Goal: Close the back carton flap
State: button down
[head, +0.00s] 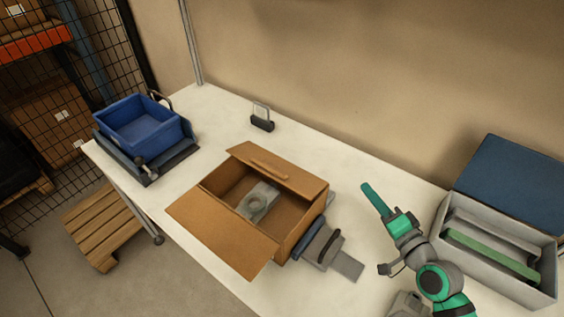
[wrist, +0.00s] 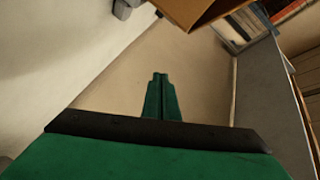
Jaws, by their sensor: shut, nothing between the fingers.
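The brown carton (head: 303,238) stands on the white table, and its middle is open. Its back flap (head: 290,175), with a raised strip (head: 268,168) on it, shows along the far side of the opening; I cannot tell its exact angle. The front flap (head: 222,235) is folded outward toward the near side. A grey piece with a ring (head: 257,204) lies inside. My green gripper (head: 373,196) is shut and empty, right of the carton and apart from it. In the wrist view my shut fingers (wrist: 160,77) point toward the beige wall, and a brown carton edge (wrist: 190,10) shows at the top.
A grey device (head: 322,245) sits against the carton's right side. A grey box (head: 500,270) with a blue lid (head: 515,180) and a green bar stands at right. A blue bin (head: 145,128) is at the left end, and a padlock-like item (head: 262,122) stands behind the carton.

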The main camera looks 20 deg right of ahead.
notch_tip(320, 180, up, 3)
jog(key=w+n+y, duration=0.2)
notch_tip(320, 180, up, 6)
jog(key=r+n+g+y, duration=0.1)
jog(key=n+g+y, duration=0.55)
jog(key=n, duration=0.75)
send_over(279, 170)
jog(key=d, duration=0.1)
jog(key=shift+w+f+t+y, duration=0.25)
jog(key=shift+w+t+y, duration=0.2)
jog(key=shift+t+y, duration=0.3)
jog(key=shift+s+a+f+m, duration=0.15)
jog(key=shift+s+f, duration=0.05)
jog(key=shift+f, duration=0.4)
jog(key=shift+s+a+f+m, duration=0.1)
jog(key=shift+s+f+m, duration=0.05)
jog(key=shift+f, duration=0.4)
jog(key=shift+s+a+f, duration=0.1)
jog(key=shift+a+f, duration=0.15)
jog(key=shift+f, duration=0.45)
